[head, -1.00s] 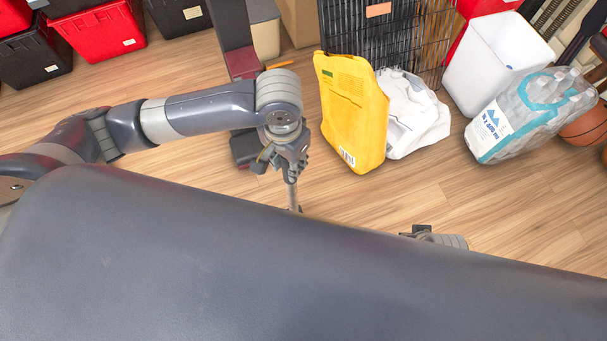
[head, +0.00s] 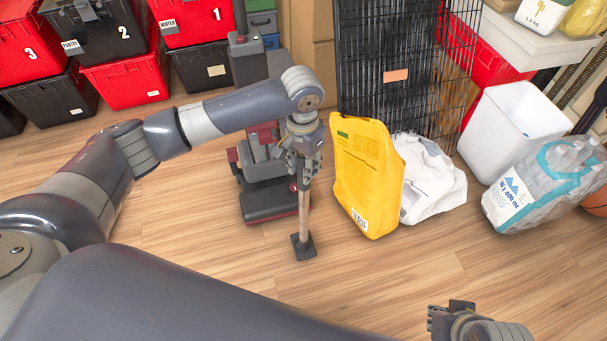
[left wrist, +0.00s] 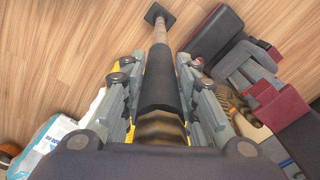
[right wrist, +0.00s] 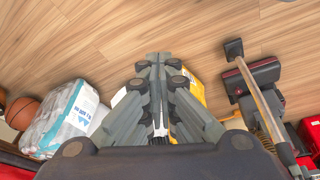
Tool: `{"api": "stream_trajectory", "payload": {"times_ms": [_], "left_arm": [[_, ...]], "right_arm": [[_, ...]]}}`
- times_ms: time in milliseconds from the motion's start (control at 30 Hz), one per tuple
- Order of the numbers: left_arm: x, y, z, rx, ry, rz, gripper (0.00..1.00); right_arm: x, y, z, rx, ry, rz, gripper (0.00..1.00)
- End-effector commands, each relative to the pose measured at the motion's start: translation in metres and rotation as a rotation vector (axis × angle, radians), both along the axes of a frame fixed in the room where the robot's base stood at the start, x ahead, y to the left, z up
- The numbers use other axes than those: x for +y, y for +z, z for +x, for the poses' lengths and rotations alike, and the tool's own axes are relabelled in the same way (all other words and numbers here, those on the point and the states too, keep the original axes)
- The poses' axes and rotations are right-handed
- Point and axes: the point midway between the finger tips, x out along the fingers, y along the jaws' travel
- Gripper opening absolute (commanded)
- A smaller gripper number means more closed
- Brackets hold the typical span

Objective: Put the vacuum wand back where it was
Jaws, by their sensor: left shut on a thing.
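The vacuum wand is a tan tube (head: 304,215) with a dark grip sleeve and a flat dark foot (head: 303,247). My left gripper (head: 301,160) is shut around its upper part and holds it nearly upright. In the left wrist view the wand (left wrist: 160,75) runs between the fingers (left wrist: 157,85). The red and grey vacuum cleaner (head: 280,202) stands on the floor just behind and left of the wand. Whether the foot touches the floor I cannot tell. My right gripper (right wrist: 156,62) is shut and empty; it shows low at right in the head view (head: 452,312).
A yellow bag (head: 365,180) and a white bag (head: 432,180) stand right of the wand. A black wire crate (head: 392,75) is behind them. A white bin (head: 505,125) and bottle pack (head: 545,190) are further right. Stacked totes (head: 120,75) are at back left. The front floor is clear.

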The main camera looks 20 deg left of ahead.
Motion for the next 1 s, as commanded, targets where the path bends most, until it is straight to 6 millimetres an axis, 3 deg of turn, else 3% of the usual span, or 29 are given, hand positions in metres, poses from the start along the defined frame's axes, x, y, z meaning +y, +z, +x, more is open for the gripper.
{"api": "stream_trajectory", "payload": {"times_ms": [167, 267, 533, 1000], "left_arm": [[0.001, -0.006, 0.006, -0.001, 0.000, 0.000, 0.00], [0.001, -0.023, 0.005, -0.001, 0.000, 0.000, 0.00], [0.001, -0.033, 0.006, -0.003, 0.000, -0.001, 0.00], [0.001, -0.035, 0.005, -0.002, 0.000, -0.001, 0.00]], "right_arm": [[0.001, -0.005, 0.003, -0.014, 0.001, 0.003, 0.00], [0.006, -0.007, 0.019, -0.079, 0.006, 0.017, 0.00], [0.016, 0.007, 0.055, -0.238, 0.019, 0.049, 0.00], [0.016, 0.008, 0.054, -0.234, 0.018, 0.048, 0.00]]}}
